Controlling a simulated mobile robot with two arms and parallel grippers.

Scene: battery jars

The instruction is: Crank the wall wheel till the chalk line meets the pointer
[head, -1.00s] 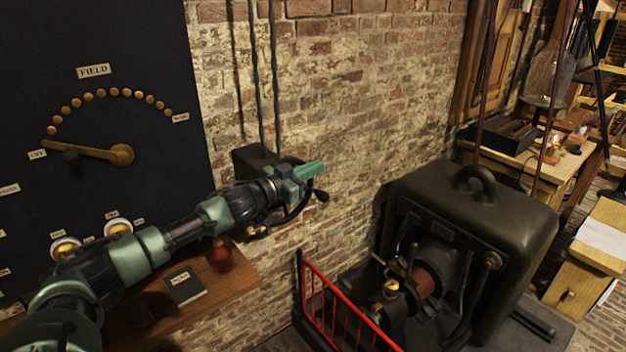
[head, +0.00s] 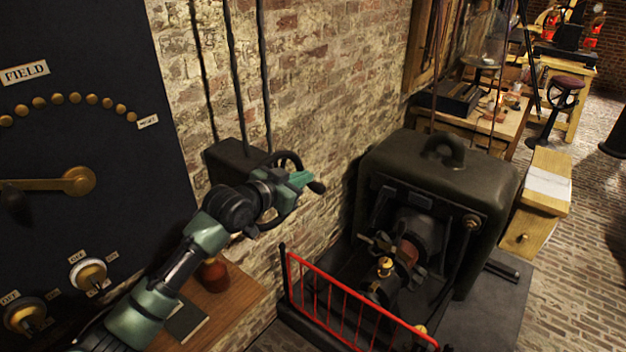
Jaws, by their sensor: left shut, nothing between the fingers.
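The wall wheel (head: 289,159) is a dark hand wheel on a dark box (head: 232,158) fixed to the brick wall, with rods running up from the box. Its dark crank handle (head: 317,187) sticks out at the lower right of the rim. My left gripper (head: 306,179), green, is in front of the wheel, close to the handle, shut with nothing held. I cannot tell whether its fingertips touch the handle. My gripper and wrist hide much of the wheel. I make out no chalk line or pointer. My right gripper is not in view.
A black panel (head: 120,235) with a brass lever (head: 50,184) stands at the left. A wooden shelf (head: 232,300) holds a reddish jar (head: 214,275) and a dark book (head: 187,320). A red railing (head: 345,310) guards a large dark machine (head: 425,190). Brick floor is open at the right.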

